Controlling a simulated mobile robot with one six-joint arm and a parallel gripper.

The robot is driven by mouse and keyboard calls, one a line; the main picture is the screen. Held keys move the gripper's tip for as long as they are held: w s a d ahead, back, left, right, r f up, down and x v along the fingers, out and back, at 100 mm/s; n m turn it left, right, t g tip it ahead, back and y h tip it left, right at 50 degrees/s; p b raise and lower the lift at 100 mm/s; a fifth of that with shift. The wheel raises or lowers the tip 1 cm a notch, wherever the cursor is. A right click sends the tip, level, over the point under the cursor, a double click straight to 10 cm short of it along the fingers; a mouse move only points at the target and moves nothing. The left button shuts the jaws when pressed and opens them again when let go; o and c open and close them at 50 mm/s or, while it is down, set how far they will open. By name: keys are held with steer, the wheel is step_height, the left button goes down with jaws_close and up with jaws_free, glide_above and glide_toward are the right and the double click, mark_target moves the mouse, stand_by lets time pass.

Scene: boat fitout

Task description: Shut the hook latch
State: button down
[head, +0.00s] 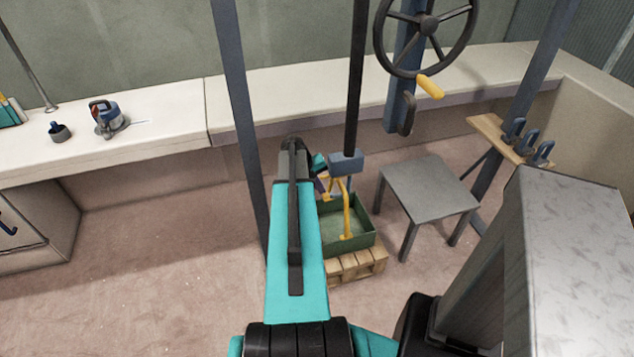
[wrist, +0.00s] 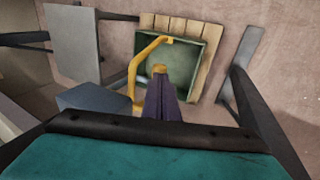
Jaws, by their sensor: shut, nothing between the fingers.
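A yellow bent hook-shaped bar (head: 347,215) hangs below a blue-grey block (head: 346,163) on a dark upright pole. It also shows in the wrist view (wrist: 133,75), left of my fingers, with the block (wrist: 95,97) at lower left. I cannot make out a separate latch piece on it. My gripper (wrist: 160,70) has purple fingers, closed together and empty, pointing toward the green tray. In the head view my gripper (head: 322,183) is partly hidden by my arm, close to the yellow parts under the block. I cannot tell whether it touches them.
A green tray (head: 363,239) sits on a wooden pallet (head: 357,267) below the yellow bar. A grey stool (head: 428,187) stands to the right. Blue posts flank the area. Open floor lies at left.

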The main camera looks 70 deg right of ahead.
steer(key=shift+x, duration=0.9)
steer(key=shift+w+a+f, duration=0.15)
steer(key=shift+w, duration=0.15)
